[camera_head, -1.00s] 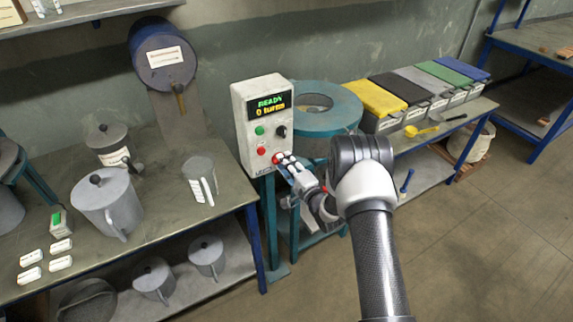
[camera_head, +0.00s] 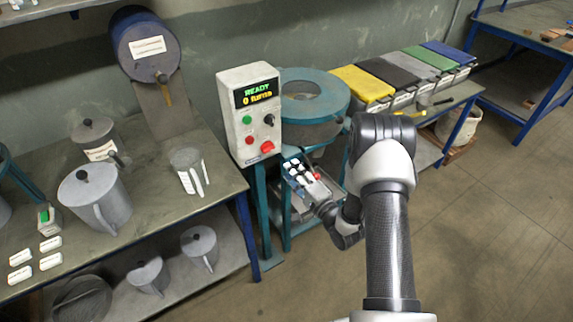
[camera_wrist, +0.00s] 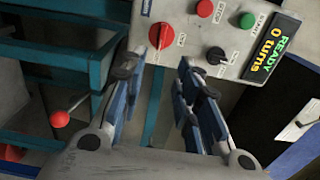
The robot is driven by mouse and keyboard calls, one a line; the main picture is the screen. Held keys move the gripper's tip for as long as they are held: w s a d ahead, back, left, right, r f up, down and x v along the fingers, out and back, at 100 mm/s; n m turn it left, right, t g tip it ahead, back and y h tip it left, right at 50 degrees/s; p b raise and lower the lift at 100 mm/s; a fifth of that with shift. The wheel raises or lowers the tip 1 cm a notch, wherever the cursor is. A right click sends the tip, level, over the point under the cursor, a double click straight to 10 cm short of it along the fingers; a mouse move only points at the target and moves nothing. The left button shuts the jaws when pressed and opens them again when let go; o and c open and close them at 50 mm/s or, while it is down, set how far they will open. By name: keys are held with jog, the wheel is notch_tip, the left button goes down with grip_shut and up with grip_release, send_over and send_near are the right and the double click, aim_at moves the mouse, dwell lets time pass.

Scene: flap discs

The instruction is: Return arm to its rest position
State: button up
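My gripper (camera_head: 297,170) is in front of the teal stand, just below and right of the control box (camera_head: 250,110). In the wrist view my gripper (camera_wrist: 161,78) has its two blue-padded fingers apart, with nothing between them. The box's larger red switch (camera_wrist: 162,36) lies just beyond the left fingertip, and the fingers look clear of it. The switch also shows uncovered in the head view (camera_head: 267,147). The display (camera_head: 257,92) reads READY and 0 turns. My arm bends at the elbow and reaches forward from the lower right.
A teal round machine (camera_head: 312,97) stands close behind my gripper. Colored bins (camera_head: 362,84) line the right bench. The floor at right (camera_head: 490,230) is clear.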

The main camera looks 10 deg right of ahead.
jog(key=shift+s+d, duration=0.1)
jog(key=shift+s, duration=0.3)
jog(key=w+d+r+n+g+h, duration=0.1)
jog(key=w+r+n+g+h, duration=0.3)
jog(key=r, duration=0.7)
jog(key=s+r+n+g+h, duration=0.2)
jog(key=s+r+n, duration=0.2)
jog(key=s+r, duration=0.5)
jog(key=s+a+r+n+g, duration=0.1)
jog(key=s+a+n+g, duration=0.1)
jog(key=s, duration=0.8)
jog(key=s+a+r+n+g, duration=0.1)
jog(key=s+n+g, duration=0.1)
jog(key=s, duration=0.8)
jog(key=s+a+r+n+g, duration=0.2)
jog(key=s, duration=0.8)
jog(key=shift+s+a+n+g, duration=0.3)
jog(key=shift+a, duration=0.05)
